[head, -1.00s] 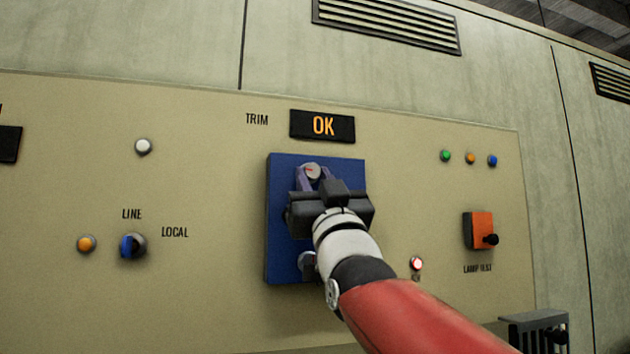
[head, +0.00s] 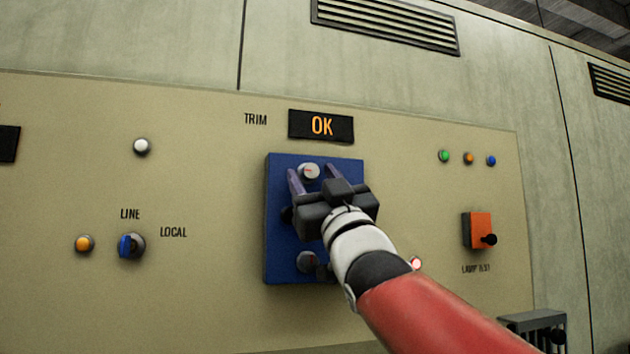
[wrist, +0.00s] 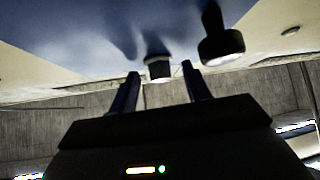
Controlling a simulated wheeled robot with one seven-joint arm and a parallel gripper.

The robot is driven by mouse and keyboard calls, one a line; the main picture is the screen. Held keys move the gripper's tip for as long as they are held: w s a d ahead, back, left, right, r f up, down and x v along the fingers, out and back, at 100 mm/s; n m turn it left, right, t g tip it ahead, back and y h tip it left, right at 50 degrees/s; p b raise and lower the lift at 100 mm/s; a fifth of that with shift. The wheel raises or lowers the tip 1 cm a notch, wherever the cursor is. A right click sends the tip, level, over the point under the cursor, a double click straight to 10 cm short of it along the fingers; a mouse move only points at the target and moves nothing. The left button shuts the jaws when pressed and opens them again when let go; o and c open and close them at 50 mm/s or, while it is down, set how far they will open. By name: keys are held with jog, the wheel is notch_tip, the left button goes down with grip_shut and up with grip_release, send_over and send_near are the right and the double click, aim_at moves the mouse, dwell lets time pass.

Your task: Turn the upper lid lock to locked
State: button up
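The upper lid lock (head: 309,171) is a small round pale lock with a faint reddish mark, near the top of the blue lid (head: 277,240). A similar lower lock (head: 306,262) sits near the lid's bottom, partly hidden by my arm. My gripper (head: 310,177) is open, its two purple-grey fingers spread to either side of the upper lock, with gaps showing. The wrist view shows the lock (wrist: 158,68) between and just beyond the fingertips (wrist: 161,72), not gripped. The lock's exact setting is too small to read.
A dark knob (wrist: 221,47) stands out from the lid beside the fingers in the wrist view. The display (head: 321,126) above the lid reads OK. An orange lamp-test box (head: 478,231) is at right. A LINE/LOCAL selector (head: 131,246) is at left.

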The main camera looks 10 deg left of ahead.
jog(key=b+v, duration=0.3)
jog(key=v, duration=0.5)
dwell(0.6)
